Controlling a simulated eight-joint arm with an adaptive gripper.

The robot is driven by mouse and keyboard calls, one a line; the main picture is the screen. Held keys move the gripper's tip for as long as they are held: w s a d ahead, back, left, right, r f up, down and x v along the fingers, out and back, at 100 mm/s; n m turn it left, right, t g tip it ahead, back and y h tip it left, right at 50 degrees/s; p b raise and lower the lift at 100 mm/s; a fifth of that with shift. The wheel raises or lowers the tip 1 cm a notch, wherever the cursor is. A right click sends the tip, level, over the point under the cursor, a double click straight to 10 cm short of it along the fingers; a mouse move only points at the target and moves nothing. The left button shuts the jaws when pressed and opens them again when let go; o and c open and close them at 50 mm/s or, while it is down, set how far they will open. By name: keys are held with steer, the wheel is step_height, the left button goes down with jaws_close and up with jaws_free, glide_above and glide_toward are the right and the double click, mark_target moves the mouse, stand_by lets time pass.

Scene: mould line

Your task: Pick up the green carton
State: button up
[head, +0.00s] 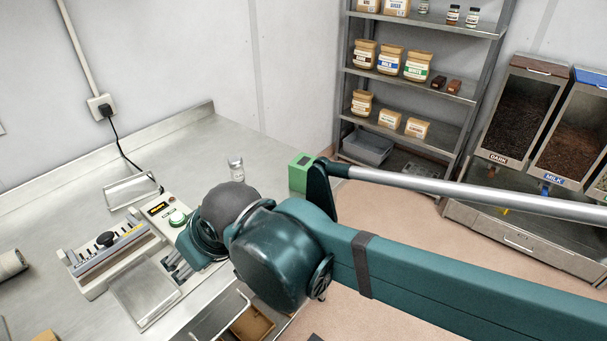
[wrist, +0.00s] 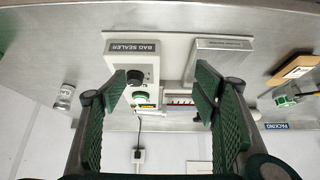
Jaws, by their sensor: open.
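A green carton (head: 299,172) with a dark patch on its top stands near the steel worktop's right edge in the head view. My own arm hides part of its right side. I do not make it out in the wrist view. My gripper (wrist: 161,85) is open and empty, its ribbed green fingers wide apart over the bag sealer (wrist: 133,48). In the head view my arm largely hides the gripper, which is left of the carton and apart from it.
A small clear jar (head: 236,169) stands left of the carton. The bag sealer (head: 160,213) and metal trays lie on the worktop (head: 60,210). A stocked shelf rack (head: 347,75) and ingredient bins (head: 520,110) stand at the right. The worktop behind the jar is clear.

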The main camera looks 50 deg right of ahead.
stand_by(0.3)
step_height(320, 180, up, 3)
steer(key=m+g+h+p, duration=0.4)
steer(key=m+g+p, duration=0.2)
steer(key=m+p, duration=1.25)
glide_above(302, 163)
steer(key=a+p, duration=0.3)
steer(key=shift+w+f+n, duration=0.15)
steer(key=shift+n, duration=1.1)
steer(key=shift+s+d+f+g, duration=0.25)
steer(key=shift+d+g, duration=0.05)
steer(key=shift+d, duration=0.2)
steer(key=shift+d+f+h, duration=0.15)
steer(key=shift+d+f, duration=0.1)
steer(key=shift+f, duration=0.35)
steer(key=shift+d+f+h, duration=0.15)
steer(key=shift+d+f, duration=0.1)
steer(key=shift+f, duration=0.35)
steer(key=shift+f, duration=0.1)
